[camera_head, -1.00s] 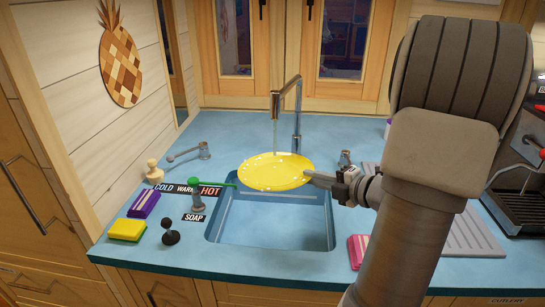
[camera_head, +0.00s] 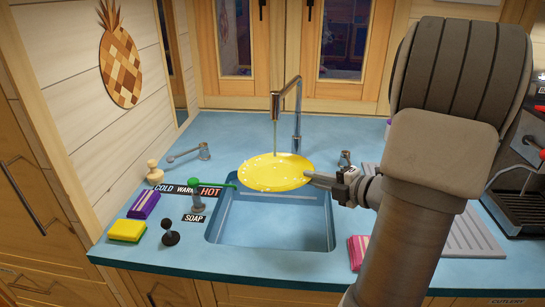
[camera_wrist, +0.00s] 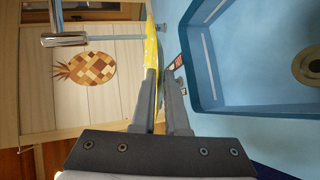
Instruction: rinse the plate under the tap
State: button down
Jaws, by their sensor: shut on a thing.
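The yellow plate (camera_head: 275,173) is held over the back part of the blue sink (camera_head: 265,228), under the tap (camera_head: 289,103). Water runs from the spout onto the plate, and pale spots show on its face. My gripper (camera_head: 312,176) is shut on the plate's right edge. In the wrist view my gripper (camera_wrist: 160,78) has its fingers on either side of the plate (camera_wrist: 151,55), which shows edge-on. The tap's spout (camera_wrist: 65,40) is at upper left there. The plate's underside is hidden in the head view.
A green-topped lever (camera_head: 195,190) stands by the COLD, WARM, HOT label at the sink's left. A black soap pump (camera_head: 170,232), a yellow sponge (camera_head: 127,230) and a purple sponge (camera_head: 144,204) are left of the sink. A pink sponge (camera_head: 357,252) and grooved drainboard (camera_head: 460,236) are right.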

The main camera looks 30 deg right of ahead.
jog(key=s+a+r+p, duration=0.2)
jog(key=s+r, duration=0.2)
jog(key=shift+s, duration=0.25)
dwell(0.4)
dwell(0.8)
